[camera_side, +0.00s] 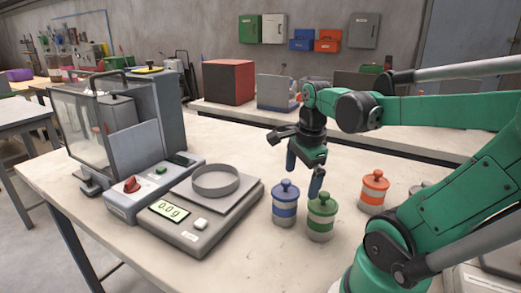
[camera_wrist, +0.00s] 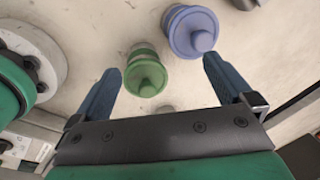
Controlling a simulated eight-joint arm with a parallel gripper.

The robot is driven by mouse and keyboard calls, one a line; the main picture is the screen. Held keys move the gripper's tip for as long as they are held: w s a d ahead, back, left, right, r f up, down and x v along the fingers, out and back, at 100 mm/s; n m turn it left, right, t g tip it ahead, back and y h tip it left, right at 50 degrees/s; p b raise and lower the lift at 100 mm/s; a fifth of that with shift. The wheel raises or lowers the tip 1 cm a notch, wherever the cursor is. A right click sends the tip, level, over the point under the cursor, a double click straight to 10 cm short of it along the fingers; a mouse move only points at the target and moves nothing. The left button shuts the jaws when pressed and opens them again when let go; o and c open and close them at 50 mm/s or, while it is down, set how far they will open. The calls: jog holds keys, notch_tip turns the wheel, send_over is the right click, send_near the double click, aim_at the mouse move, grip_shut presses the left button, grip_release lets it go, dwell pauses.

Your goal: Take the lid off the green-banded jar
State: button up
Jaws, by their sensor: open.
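The green-banded jar (camera_side: 320,228) stands upright on the table with its green knobbed lid (camera_side: 322,204) on. In the wrist view the green lid (camera_wrist: 146,74) shows between my fingers, nearer the left one. My gripper (camera_side: 304,172) is open and empty, pointing down above and behind the jars in the side view. Its two blue fingers also show in the wrist view (camera_wrist: 161,66), spread wide. The gripper is apart from the lid; the exact height gap is hard to tell.
A blue-lidded jar (camera_side: 285,205) stands close beside the green one, and also shows in the wrist view (camera_wrist: 191,31). An orange-lidded jar (camera_side: 373,193) stands to the right.

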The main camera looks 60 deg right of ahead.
aim_at(323, 193)
jog(key=s+d+m, duration=0.1)
jog(key=m, duration=0.2)
jog(key=s+d+m+g, duration=0.1)
jog(key=m, duration=0.1)
jog(key=s+d+m+y, duration=0.1)
jog(key=s+m, duration=0.1)
jog(key=m, duration=0.1)
jog(key=shift+r+m, duration=0.15)
jog(key=shift+m, duration=0.15)
jog(key=shift+a+f, duration=0.1)
jog(key=shift+f, duration=2.65)
jog(key=c, duration=1)
jog(key=shift+r, duration=0.2)
